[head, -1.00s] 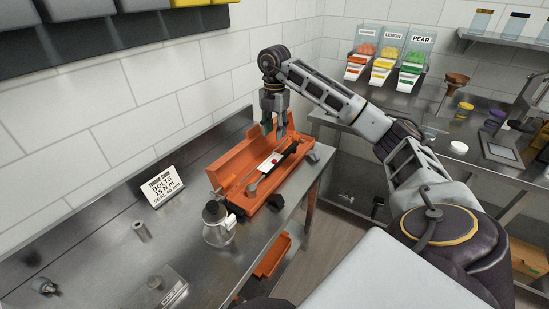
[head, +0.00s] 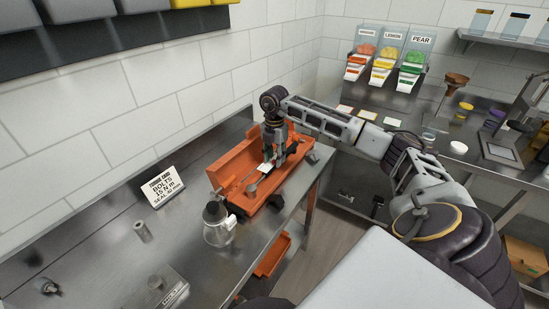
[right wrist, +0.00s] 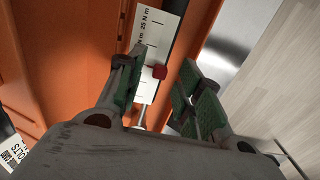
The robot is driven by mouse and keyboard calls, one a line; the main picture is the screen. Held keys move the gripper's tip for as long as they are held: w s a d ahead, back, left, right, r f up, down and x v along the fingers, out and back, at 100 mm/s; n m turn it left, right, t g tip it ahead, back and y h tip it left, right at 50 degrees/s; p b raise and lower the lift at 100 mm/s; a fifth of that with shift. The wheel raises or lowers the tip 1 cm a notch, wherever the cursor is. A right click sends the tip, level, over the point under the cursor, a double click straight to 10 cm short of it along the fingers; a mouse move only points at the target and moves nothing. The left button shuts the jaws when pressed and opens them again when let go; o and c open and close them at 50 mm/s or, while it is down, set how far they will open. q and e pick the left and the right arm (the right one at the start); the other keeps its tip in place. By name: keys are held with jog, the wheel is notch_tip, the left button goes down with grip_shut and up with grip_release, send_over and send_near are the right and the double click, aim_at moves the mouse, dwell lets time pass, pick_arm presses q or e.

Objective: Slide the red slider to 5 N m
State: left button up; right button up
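The red slider (right wrist: 160,72) shows in the right wrist view as a small red block beside the edge of a white scale plate (right wrist: 151,40) with printed marks, one reading about 25 N m. The scale lies in an orange tray (head: 225,172) on the bench; it also shows in the head view (head: 264,168), where the slider is hidden. My right gripper (head: 271,162) is down over the tray. In the right wrist view its green-padded fingers (right wrist: 162,67) are apart, with the slider between them and a gap on the right side. My left gripper is not in view.
A glass jar (head: 217,225) stands in front of the tray. A card (head: 162,186) reading bolts 15 N m stands to its left. The tiled wall is close behind. Dispensers (head: 411,62) stand on the far counter.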

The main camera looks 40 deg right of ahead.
jog(key=shift+f, duration=0.3)
grip_shut()
dwell(0.3)
